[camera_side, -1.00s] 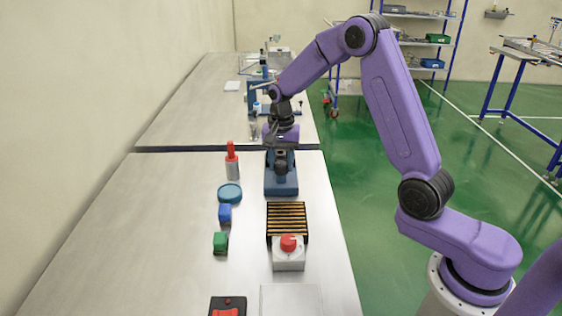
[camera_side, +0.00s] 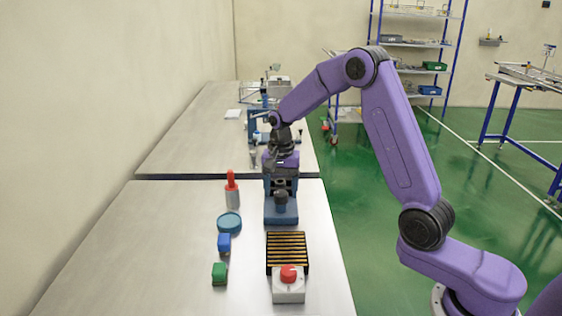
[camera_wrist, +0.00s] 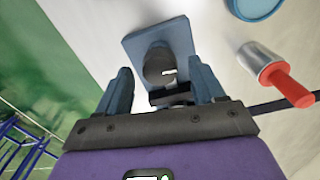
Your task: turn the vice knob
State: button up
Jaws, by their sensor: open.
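The vice has a blue base (camera_side: 281,214) and stands near the far right of the near table in the side view. A dark round knob (camera_side: 281,200) shows on it. In the wrist view, the blue base (camera_wrist: 135,45) is ahead of my gripper, with the dark knob (camera_wrist: 158,65) in front of it. My gripper (camera_wrist: 163,78) is open, one blue-grey finger on each side of the knob area. I cannot tell whether either finger touches it. In the side view, my gripper (camera_side: 281,180) is just behind the knob, partly hidden.
A black-and-orange slatted rack (camera_side: 287,253) and a red-button box (camera_side: 288,285) are in front. The left tabletop is clear.

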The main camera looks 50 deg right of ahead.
aim_at(281, 193)
notch_tip(281, 193, up, 16)
jog(key=shift+r, duration=0.25)
jog(key=shift+a, duration=0.1)
dwell(0.5)
jog(key=s+a+f+n, duration=0.4)
jog(key=s+a+n, duration=0.65)
jog(key=s, duration=0.35)
jog(key=s+d+f+n, duration=0.1)
jog(key=s+f+n, duration=0.2)
jog(key=s+n, duration=0.3)
jog(key=s+d+f+n, duration=0.2)
jog(key=s+n, duration=0.4)
jog(key=s, duration=0.9)
jog(key=shift+s+f+n, duration=0.25)
jog(key=shift+f+n, duration=0.1)
jog(key=shift+f, duration=0.25)
